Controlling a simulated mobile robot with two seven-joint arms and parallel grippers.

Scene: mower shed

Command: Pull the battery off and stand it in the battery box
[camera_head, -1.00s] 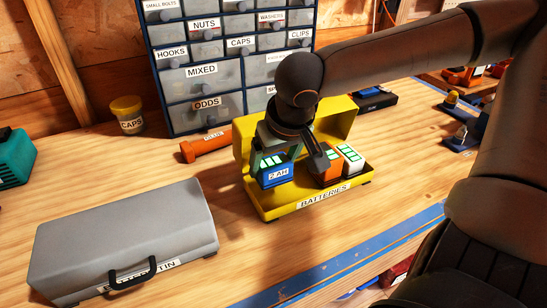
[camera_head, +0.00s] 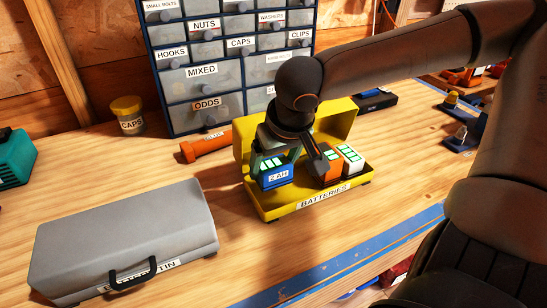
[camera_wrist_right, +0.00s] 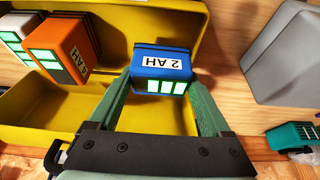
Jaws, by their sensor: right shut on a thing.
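The yellow battery box (camera_head: 312,203), labelled BATTERIES, stands open on the bench with its lid up at the back. My right gripper (camera_head: 272,163) is shut on a blue 2 AH battery (camera_head: 276,177) at the left end of the box. In the right wrist view, the blue battery (camera_wrist_right: 162,68) sits between the green fingers of the gripper (camera_wrist_right: 160,85), over the box's open part. Whether its base touches the box floor I cannot tell. An orange battery (camera_head: 332,166) and a white battery (camera_head: 351,158) stand in the right side of the box. My left gripper is not seen.
A grey tin (camera_head: 125,235) lies front left. A black item (camera_head: 375,100) lies behind the box. Bench between tin and box is clear.

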